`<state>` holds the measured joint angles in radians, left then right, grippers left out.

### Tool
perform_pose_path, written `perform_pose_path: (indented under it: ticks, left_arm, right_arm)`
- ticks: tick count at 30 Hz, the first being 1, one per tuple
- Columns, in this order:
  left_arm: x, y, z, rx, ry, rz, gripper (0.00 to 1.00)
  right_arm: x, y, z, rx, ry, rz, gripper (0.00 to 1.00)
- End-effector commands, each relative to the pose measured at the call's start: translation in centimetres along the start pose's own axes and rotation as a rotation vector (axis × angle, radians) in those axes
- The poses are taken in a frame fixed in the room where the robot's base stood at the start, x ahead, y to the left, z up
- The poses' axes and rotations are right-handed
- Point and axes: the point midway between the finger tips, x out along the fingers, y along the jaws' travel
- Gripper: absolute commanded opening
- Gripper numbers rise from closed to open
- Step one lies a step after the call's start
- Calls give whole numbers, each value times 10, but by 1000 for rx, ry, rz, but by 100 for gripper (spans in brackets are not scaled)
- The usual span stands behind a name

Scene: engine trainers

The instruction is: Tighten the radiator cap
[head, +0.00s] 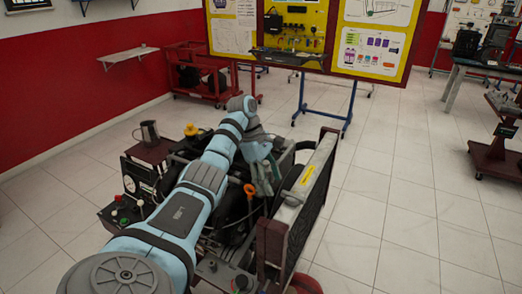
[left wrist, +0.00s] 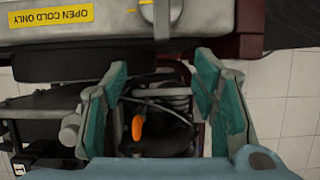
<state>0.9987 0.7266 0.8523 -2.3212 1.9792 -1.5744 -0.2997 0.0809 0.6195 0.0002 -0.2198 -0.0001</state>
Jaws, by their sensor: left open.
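The radiator (head: 309,190) stands upright at the right side of the engine trainer. Its top tank with a yellow "OPEN COLD ONLY" label (left wrist: 48,17) crosses the top of the left wrist view. A rounded silver metal piece (left wrist: 161,12), cut off by that view's top edge, may be the radiator cap or its neck; I cannot tell which. My left gripper (head: 266,176) is open and empty, over the engine beside the radiator. Its teal-padded fingers (left wrist: 162,68) are spread apart, short of the silver piece. The right gripper is not in view.
An orange handle (left wrist: 138,127) shows between the fingers, among hoses; its ring also shows in the head view (head: 249,189). A gauge and button panel (head: 130,190) stands left of my arm. A yellow tool board (head: 293,30) stands behind.

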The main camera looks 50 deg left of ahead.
Motion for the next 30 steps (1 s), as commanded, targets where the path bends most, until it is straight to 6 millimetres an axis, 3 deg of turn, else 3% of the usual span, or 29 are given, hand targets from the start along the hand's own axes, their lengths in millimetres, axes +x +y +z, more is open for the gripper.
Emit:
perform_pose_path:
  ticks: [3,9,30]
  left_arm:
    - [-13,0,-29,-4,-4,0,54]
    - [-20,0,-48,0,-1,0,54]
    - [-21,-2,-51,-3,0,1,54]
  right_arm:
    - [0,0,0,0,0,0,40]
    - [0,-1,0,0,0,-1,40]
    - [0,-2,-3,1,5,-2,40]
